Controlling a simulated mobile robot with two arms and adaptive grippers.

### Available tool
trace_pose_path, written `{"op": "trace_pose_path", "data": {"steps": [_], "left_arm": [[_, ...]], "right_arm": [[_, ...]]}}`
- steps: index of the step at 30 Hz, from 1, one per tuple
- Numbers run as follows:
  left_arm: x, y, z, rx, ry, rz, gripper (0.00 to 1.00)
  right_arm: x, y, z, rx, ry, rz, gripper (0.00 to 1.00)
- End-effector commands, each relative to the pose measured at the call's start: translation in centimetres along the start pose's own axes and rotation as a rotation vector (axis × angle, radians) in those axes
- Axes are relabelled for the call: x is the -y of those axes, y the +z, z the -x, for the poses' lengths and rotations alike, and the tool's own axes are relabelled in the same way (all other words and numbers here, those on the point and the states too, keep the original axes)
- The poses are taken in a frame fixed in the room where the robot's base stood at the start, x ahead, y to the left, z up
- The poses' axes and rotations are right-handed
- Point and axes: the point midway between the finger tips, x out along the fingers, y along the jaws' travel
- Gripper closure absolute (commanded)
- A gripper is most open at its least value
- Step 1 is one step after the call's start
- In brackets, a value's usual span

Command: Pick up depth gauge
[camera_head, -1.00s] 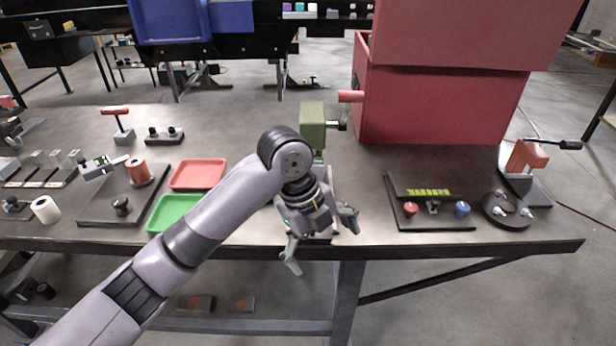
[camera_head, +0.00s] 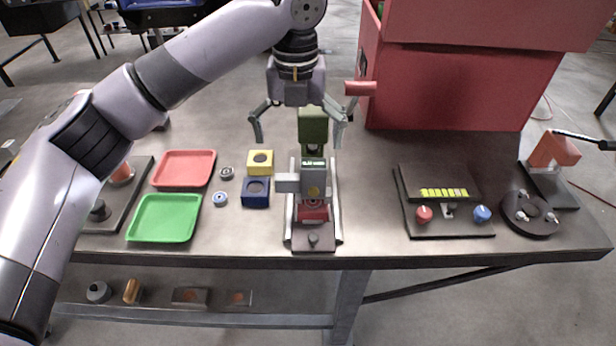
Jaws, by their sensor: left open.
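My left gripper (camera_head: 298,138) points down with its two fingers spread wide. It is empty, and in the picture its fingers lie on either side of a green block (camera_head: 313,127); whether they are around it or above it I cannot tell. In front of the green block, a grey device with a small lit display (camera_head: 315,178) stands on a dark narrow rail fixture (camera_head: 314,238) with a red part (camera_head: 312,210) low on it. No part is clearly marked as the depth gauge; the grey device may be it. My right gripper is not in view.
Left of the fixture are a yellow block (camera_head: 260,161), a blue block (camera_head: 256,192), small rings, a red tray (camera_head: 184,168) and a green tray (camera_head: 165,218). A large red box (camera_head: 460,90) stands behind right. A panel with knobs (camera_head: 446,217) and a round fixture (camera_head: 531,215) lie right.

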Motion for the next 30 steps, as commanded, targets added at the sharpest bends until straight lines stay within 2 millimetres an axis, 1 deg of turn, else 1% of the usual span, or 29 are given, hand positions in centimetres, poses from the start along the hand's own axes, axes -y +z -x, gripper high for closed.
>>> {"op": "trace_pose_path", "data": {"steps": [1,2,5,8,9,12,15,17,21,24,27,30], "left_arm": [[-0.1,-0.1,-1.0,-0.004,0.002,0.001,0.00],[-0.1,-0.1,-1.7,-0.004,0.001,0.000,0.00],[-0.1,0.0,-3.8,-0.003,0.001,0.002,0.00],[0.0,0.0,-5.3,-0.002,0.000,0.002,0.00],[0.0,0.0,-5.8,-0.002,0.000,0.001,0.00],[0.0,0.0,-6.5,0.000,0.000,0.001,0.00],[0.1,0.0,-7.0,0.000,0.000,0.002,0.00],[0.1,0.0,-7.6,-0.003,0.001,0.001,0.00],[0.2,0.1,-9.8,-0.003,0.001,0.002,0.00],[0.2,0.1,-11.1,-0.002,0.001,0.002,0.00],[0.2,0.1,-11.8,0.000,-0.001,0.002,0.00],[0.2,0.2,-11.9,0.000,0.000,0.001,0.00]], "right_arm": [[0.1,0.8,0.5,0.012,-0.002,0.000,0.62],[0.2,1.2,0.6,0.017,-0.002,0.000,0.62],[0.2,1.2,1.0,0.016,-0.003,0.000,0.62],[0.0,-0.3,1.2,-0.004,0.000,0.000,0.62],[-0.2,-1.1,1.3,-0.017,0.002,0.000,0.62],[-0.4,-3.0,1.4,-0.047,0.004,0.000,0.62],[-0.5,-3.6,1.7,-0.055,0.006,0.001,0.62],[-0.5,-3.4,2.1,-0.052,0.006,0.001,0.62],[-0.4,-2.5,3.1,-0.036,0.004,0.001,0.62],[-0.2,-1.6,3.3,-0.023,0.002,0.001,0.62],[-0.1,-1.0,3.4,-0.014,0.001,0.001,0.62],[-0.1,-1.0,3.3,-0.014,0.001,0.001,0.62]]}}
